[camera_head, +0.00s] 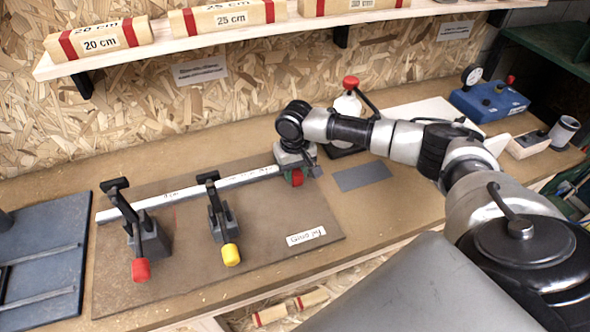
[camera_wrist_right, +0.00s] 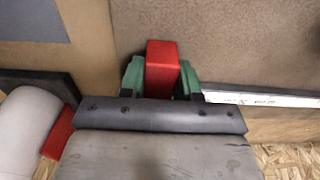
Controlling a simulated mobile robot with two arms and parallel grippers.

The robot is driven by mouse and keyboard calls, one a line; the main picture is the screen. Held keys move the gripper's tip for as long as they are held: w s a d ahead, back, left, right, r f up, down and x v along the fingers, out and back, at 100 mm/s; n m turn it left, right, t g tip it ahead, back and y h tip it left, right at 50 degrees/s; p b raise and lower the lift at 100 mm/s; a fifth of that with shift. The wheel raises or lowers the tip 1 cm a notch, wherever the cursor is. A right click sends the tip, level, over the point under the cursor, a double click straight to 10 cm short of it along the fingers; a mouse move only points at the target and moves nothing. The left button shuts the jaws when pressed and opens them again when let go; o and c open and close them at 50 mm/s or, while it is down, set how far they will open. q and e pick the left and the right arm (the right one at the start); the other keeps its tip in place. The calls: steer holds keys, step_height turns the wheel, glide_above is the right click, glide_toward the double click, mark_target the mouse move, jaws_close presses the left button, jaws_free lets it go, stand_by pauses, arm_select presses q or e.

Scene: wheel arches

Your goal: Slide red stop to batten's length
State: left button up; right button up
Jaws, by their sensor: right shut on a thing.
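The red stop (camera_head: 297,178) is at the right end of the white marked rail (camera_head: 235,180) on the brown board. My right gripper (camera_head: 303,172) is shut on it from above. In the right wrist view, the red stop (camera_wrist_right: 161,68) sits between the green fingers of my right gripper (camera_wrist_right: 161,82), and the rail (camera_wrist_right: 270,98) runs off to the right. Labelled battens stand on the shelf: a 20 cm batten (camera_head: 98,40), a 25 cm batten (camera_head: 228,18) and a third batten (camera_head: 350,6) cut by the top edge. My left gripper is not in view.
A red-handled clamp (camera_head: 141,240) and a yellow-handled clamp (camera_head: 222,222) stand on the board in front of the rail. A dark blue tray (camera_head: 40,245) is at left. A white bottle with a red top (camera_head: 349,100) stands behind my right arm. A blue device (camera_head: 490,100) is at back right.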

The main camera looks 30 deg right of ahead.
mark_target(259, 190)
steer(key=a+p, duration=0.1)
steer(key=a, duration=0.2)
steer(key=w+a+p, duration=0.1)
steer(key=a, duration=0.2)
steer(key=w+a+p, duration=0.1)
steer(key=a, duration=0.2)
steer(key=shift+w+a+p, duration=0.2)
steer(key=shift+a+p, duration=0.1)
steer(key=shift+a, duration=0.1)
jaws_close()
steer(key=o, duration=1.1)
jaws_free()
steer(key=shift+c, duration=0.2)
steer(key=shift+r, duration=0.1)
step_height(259, 190, up, 11)
steer(key=b, duration=0.1)
steer(key=shift+f, duration=0.2)
steer(key=shift+f, duration=0.1)
